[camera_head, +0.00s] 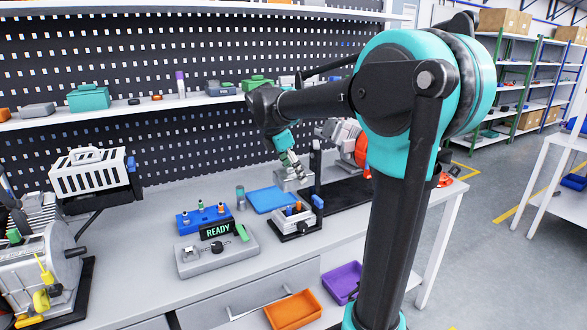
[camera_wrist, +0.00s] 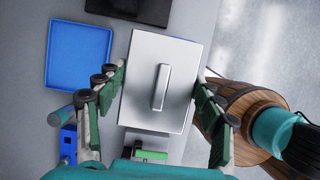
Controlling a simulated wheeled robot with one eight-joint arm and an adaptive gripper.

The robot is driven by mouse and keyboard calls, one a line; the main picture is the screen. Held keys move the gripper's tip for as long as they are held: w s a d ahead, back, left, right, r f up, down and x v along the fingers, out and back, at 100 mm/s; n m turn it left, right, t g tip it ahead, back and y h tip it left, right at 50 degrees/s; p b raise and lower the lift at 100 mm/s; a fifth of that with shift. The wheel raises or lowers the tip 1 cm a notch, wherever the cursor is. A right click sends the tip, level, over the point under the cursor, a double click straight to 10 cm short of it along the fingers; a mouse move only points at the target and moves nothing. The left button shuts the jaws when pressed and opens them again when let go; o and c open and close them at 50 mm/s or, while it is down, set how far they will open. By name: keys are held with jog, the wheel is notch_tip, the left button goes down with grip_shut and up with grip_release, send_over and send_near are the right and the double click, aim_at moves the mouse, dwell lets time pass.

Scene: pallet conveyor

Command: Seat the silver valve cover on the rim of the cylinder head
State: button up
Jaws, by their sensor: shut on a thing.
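Whether the cover touches the table is hard to tell. A grey engine-like assembly (camera_head: 35,262) stands at the far left in the head view. I cannot make out the cylinder head's rim for sure.
The blue tray (camera_head: 270,199) lies left of the cover. A small fixture (camera_head: 297,220), a blue block with pegs (camera_head: 203,217) and a READY display (camera_head: 217,230) stand nearer the front. A dark mat (camera_head: 343,196) lies to the right.

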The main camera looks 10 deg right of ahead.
aim_at(281, 175)
jog(key=shift+f, duration=5.3)
jog(key=o, duration=1.5)
jog(key=shift+o, duration=0.2)
jog(key=v, duration=1.2)
jog(key=shift+s+f, duration=0.1)
